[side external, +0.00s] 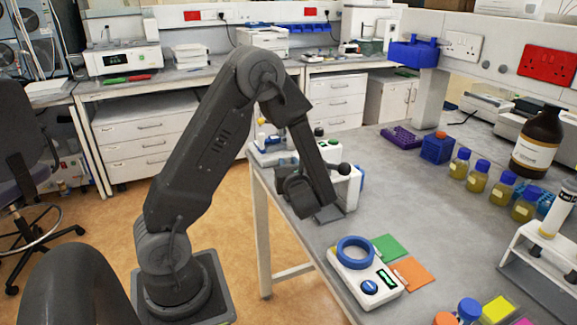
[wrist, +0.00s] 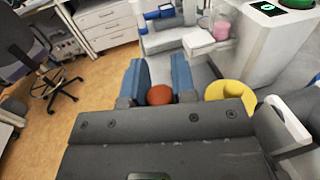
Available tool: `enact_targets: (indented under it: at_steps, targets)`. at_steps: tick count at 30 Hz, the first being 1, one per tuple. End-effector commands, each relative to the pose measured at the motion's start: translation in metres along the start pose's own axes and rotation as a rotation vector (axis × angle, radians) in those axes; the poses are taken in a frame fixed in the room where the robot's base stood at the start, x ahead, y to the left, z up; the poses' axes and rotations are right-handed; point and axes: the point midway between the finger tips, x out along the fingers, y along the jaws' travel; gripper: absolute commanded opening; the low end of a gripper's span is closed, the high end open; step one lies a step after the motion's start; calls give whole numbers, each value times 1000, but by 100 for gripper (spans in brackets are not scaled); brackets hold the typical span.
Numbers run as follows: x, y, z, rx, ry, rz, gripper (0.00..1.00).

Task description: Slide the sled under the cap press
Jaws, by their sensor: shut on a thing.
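In the wrist view the two blue-padded fingers of my gripper (wrist: 159,80) stand on either side of an orange-red round knob (wrist: 159,95) and are shut on it. I take it for the sled's knob; the sled's body is hidden below my gripper. A white machine (wrist: 262,45) with a green display stands ahead to the right, and it shows partly behind my arm in the side view (side external: 348,190). I cannot tell for sure that it is the cap press. My gripper's fingers are hidden by my arm in the side view.
A clear cup with pink contents (wrist: 221,30) stands ahead, right of a blue handle (wrist: 160,13). In the side view, a white device with a blue ring (side external: 356,252) stands in front. Yellow-liquid bottles (side external: 478,178) line the right.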

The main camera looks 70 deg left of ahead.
Motion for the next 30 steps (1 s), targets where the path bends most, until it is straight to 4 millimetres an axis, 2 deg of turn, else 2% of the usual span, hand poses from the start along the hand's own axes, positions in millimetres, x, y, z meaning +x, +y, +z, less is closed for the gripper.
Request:
enact_targets:
  at_steps: [4,9,14,18,25,26,30]
  targets:
    - [-15,-5,0,-1,1,-5,0]
    - [-54,-13,0,-2,0,-9,0]
    - [-81,-18,0,-1,0,-6,0]
    - [-88,-18,0,0,0,-2,0]
    - [-89,-18,0,-1,1,-3,0]
    - [-89,-18,0,-1,1,-3,26]
    - [-89,-18,0,-1,1,-2,39]
